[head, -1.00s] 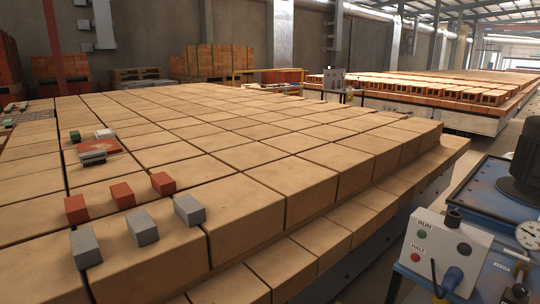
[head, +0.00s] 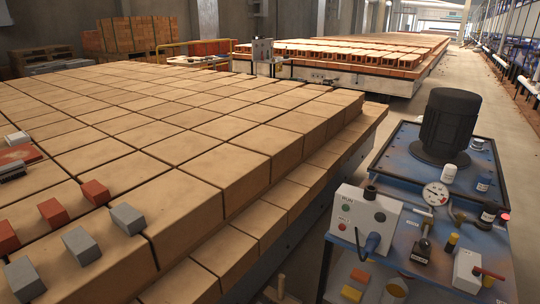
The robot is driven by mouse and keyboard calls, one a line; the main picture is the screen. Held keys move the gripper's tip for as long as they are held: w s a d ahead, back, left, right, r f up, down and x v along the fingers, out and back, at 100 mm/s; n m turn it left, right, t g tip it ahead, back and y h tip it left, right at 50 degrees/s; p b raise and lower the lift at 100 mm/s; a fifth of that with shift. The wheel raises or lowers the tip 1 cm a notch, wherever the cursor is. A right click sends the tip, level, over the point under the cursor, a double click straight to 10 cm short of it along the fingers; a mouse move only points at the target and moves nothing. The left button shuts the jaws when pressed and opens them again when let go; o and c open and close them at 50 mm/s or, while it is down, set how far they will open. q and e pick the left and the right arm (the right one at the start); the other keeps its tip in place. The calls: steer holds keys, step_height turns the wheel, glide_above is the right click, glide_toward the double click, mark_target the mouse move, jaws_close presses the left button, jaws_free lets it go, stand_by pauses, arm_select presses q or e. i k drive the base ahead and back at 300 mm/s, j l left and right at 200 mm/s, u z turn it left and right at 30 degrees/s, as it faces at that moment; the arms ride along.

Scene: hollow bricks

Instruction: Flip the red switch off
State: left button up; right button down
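A red lever switch (head: 488,272) sits on a small white box (head: 466,274) at the lower right, on the near right corner of the blue machine bench. Its red handle points to the right, roughly level. A grey-white control box (head: 366,222) stands to its left, with a green RUN button (head: 346,207), a red HALT button (head: 342,227) and a black knob (head: 380,217). Neither of my grippers shows in the head view.
A black motor (head: 447,125), a pressure gauge (head: 436,193) and several small bottles and levers crowd the blue bench (head: 400,165). A large brick stack (head: 190,150) fills the left. A floor aisle (head: 480,85) runs behind the bench.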

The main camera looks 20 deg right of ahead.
mark_target(477, 271)
steer(key=z, duration=2.05)
